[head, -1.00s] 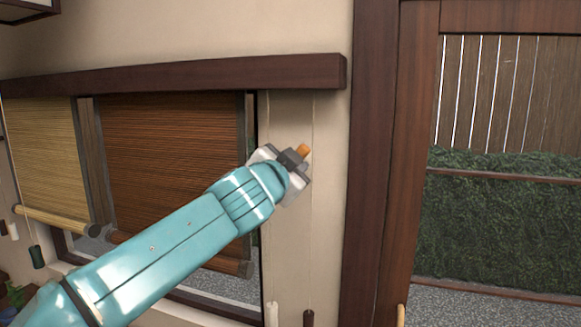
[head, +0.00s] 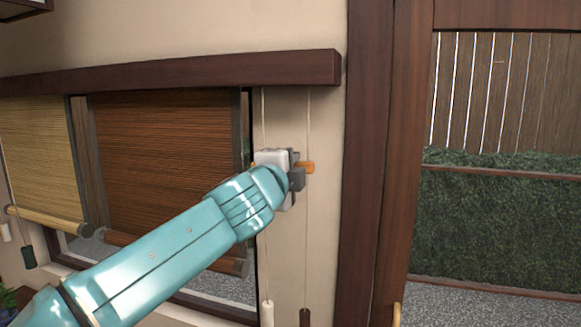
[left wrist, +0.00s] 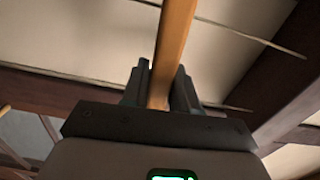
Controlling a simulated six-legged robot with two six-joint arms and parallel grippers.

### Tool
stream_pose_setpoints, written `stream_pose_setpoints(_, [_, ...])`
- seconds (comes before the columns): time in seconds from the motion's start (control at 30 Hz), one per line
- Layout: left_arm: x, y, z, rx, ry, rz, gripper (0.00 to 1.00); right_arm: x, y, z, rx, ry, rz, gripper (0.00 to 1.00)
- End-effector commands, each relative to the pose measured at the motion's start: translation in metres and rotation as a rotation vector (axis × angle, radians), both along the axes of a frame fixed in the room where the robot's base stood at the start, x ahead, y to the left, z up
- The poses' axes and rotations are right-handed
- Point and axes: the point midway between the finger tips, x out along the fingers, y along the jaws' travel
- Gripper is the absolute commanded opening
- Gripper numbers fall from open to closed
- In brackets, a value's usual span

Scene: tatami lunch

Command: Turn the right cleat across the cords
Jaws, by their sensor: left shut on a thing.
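The right cleat (head: 307,167) is an orange-brown wooden bar on the wall strip beside the dark blind. My left gripper (head: 295,170) is shut on its middle and hides most of it. The cleat looks about level, with its right end over the right cord (head: 308,120) and a small bit showing left of the gripper near the left cord (head: 263,115). In the left wrist view the cleat (left wrist: 174,45) runs up from between the gripper's fingers (left wrist: 160,88), with thin cords on the wall behind. My right gripper is not in view.
A white cord pull (head: 267,313) and a dark brown pull (head: 305,318) hang below. The dark brown blind (head: 165,160) and a pale blind (head: 38,155) are at left. A wooden post (head: 372,180) stands close to the right, beside the opening to the garden.

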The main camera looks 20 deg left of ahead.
Motion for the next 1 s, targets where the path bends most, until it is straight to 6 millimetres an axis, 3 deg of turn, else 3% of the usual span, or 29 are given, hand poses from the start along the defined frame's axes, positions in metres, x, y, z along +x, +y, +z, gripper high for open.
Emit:
stream_pose_setpoints(0.73, [0.0007,-0.0022,-0.0058,0.090,0.004,-0.003,0.00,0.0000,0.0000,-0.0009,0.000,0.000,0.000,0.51])
stream_pose_setpoints(0.77, [0.0008,-0.0023,-0.0059,0.090,0.005,-0.004,0.31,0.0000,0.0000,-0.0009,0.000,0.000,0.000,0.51])
stream_pose_setpoints(0.8, [0.0008,-0.0023,-0.0059,0.089,0.005,-0.004,0.45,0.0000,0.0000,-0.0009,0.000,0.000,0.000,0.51])
stream_pose_setpoints(0.83, [0.0008,-0.0021,-0.0058,0.089,0.004,-0.003,0.49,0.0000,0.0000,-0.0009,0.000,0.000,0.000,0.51])
stream_pose_setpoints(1.0, [0.0005,-0.0012,-0.0042,0.088,0.002,-0.002,0.49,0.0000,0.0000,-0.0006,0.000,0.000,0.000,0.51])
